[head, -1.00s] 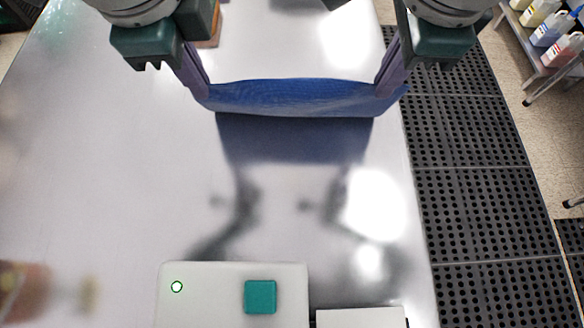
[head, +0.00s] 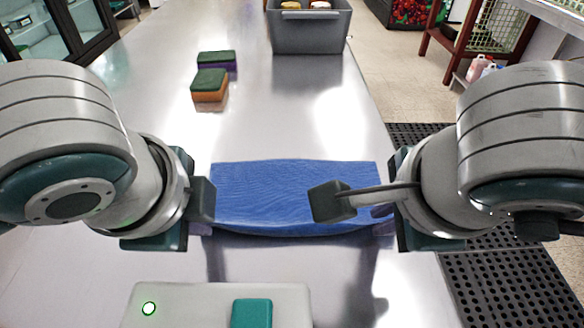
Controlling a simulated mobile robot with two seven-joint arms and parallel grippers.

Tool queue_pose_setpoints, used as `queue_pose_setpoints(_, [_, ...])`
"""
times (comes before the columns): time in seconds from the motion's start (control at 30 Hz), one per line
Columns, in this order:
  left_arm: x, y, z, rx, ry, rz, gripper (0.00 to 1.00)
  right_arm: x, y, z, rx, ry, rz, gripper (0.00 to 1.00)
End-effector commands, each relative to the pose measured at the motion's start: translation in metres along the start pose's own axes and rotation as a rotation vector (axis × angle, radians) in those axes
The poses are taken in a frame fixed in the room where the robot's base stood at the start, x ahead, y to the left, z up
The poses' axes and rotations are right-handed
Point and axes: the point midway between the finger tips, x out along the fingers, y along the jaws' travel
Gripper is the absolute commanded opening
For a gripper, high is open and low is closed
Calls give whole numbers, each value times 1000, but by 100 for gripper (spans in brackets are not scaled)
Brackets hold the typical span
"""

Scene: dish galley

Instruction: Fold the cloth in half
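The blue cloth (head: 285,190) lies across the steel table in front of me, its near edge bowed and slightly raised between my two grippers. My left gripper (head: 205,227) is at the cloth's near left corner. My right gripper (head: 381,219) is at its near right corner. Both look shut on the cloth's edge, though the wrists and dark blocks hide much of the fingers, most of all on the left. The dark block on my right arm covers part of the cloth.
Two sponges, one green and orange (head: 209,92) and one green and purple (head: 228,67), lie beyond the cloth. A grey bin (head: 310,38) stands at the far end. A white box with a teal button (head: 252,313) is nearest me. Black perforated matting (head: 500,285) covers the floor at right.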

Motion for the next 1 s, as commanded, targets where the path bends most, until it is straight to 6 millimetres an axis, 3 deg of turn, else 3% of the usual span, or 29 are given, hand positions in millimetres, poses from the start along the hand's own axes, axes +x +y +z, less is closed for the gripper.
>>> queue_pose_setpoints(0.03, [0,0,0,0,0,0,19,0,0,0,0,0,0,19])
queue_pose_setpoints(0.37, [0,0,0,0,0,1,55,0,0,0,0,0,1,55])
queue_pose_setpoints(0.53, [-13,-2,0,1,2,-2,55,-13,-2,0,0,-2,-1,55])
queue_pose_setpoints(1.0, [-94,11,-1,0,3,-2,55,-94,11,1,-1,-3,-1,55])
